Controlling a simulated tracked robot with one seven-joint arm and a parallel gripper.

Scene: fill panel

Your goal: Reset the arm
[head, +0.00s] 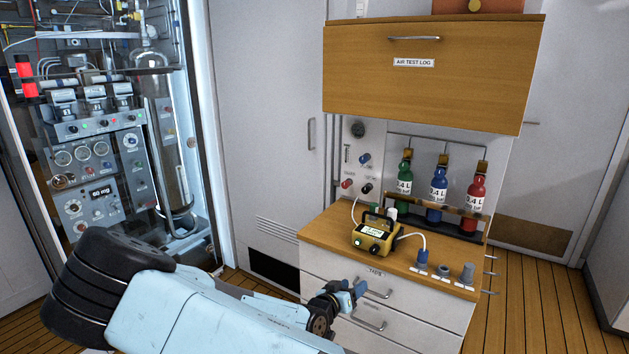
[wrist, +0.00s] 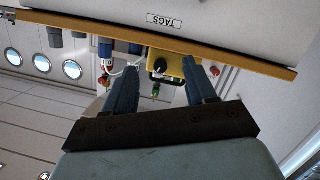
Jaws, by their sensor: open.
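My arm reaches in from the lower left of the head view, with a light blue casing and a dark rounded joint. My gripper (head: 352,292) is in front of the white drawers (head: 388,308), below the wooden worktop (head: 318,232). In the wrist view my gripper (wrist: 160,66) shows two blue-grey fingers spread apart with nothing between them. Beyond the fingers is the yellow device (wrist: 168,68), which stands on the worktop in the head view (head: 374,237). Whether a finger touches the drawer fronts I cannot tell.
Green (head: 404,186), blue (head: 437,193) and red (head: 474,192) bottles stand in a rack behind the worktop. A wooden cabinet (head: 430,85) labelled "AIR TEST LOG" overhangs it. An instrument panel (head: 95,155) stands at left. Wooden floor (head: 540,310) is clear at right.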

